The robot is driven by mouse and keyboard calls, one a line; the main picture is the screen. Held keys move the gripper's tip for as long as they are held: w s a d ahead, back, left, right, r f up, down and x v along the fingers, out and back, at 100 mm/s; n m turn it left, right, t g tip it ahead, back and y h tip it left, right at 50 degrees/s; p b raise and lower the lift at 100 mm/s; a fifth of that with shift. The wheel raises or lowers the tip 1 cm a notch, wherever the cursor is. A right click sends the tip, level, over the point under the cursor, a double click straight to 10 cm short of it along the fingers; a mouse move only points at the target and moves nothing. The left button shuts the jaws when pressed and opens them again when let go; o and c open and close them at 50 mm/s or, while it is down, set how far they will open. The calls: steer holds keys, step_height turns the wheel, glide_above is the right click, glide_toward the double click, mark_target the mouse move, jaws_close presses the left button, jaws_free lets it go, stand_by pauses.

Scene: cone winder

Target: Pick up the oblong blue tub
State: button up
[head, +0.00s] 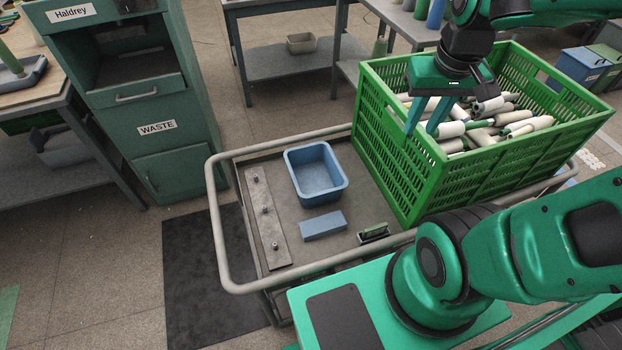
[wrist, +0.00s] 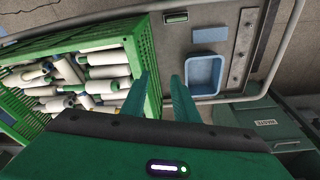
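The oblong blue tub (head: 316,173) stands upright and looks empty on the grey cart top, left of the green crate. It also shows in the wrist view (wrist: 204,76), to the right of my fingertips. My gripper (head: 425,115) is high over the left side of the crate, fingers pointing down. In the wrist view my gripper (wrist: 162,82) has its two teal fingers apart with nothing between them. It is not touching the tub.
The green slatted crate (head: 420,185) holds many cones and bobbins. A blue block (head: 323,225) lies in front of the tub, and a small green-and-black device (head: 373,233) lies near the cart's edge. A strip with pegs (head: 265,215) lies left. A pipe rail (head: 222,250) borders the cart.

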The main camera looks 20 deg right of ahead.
steer(key=w+a+f+n+t, duration=0.2)
steer(key=w+a+f+n, duration=0.15)
steer(key=w+a, duration=0.8)
steer(key=w+a+f, duration=0.3)
steer(key=a+f, duration=0.3)
steer(key=f, duration=0.5)
steer(key=w+a+f, duration=0.3)
steer(key=a+f, duration=0.2)
steer(key=f, duration=0.6)
steer(key=shift+x, duration=5.3)
steer(key=shift+w, duration=0.15)
jaws_close()
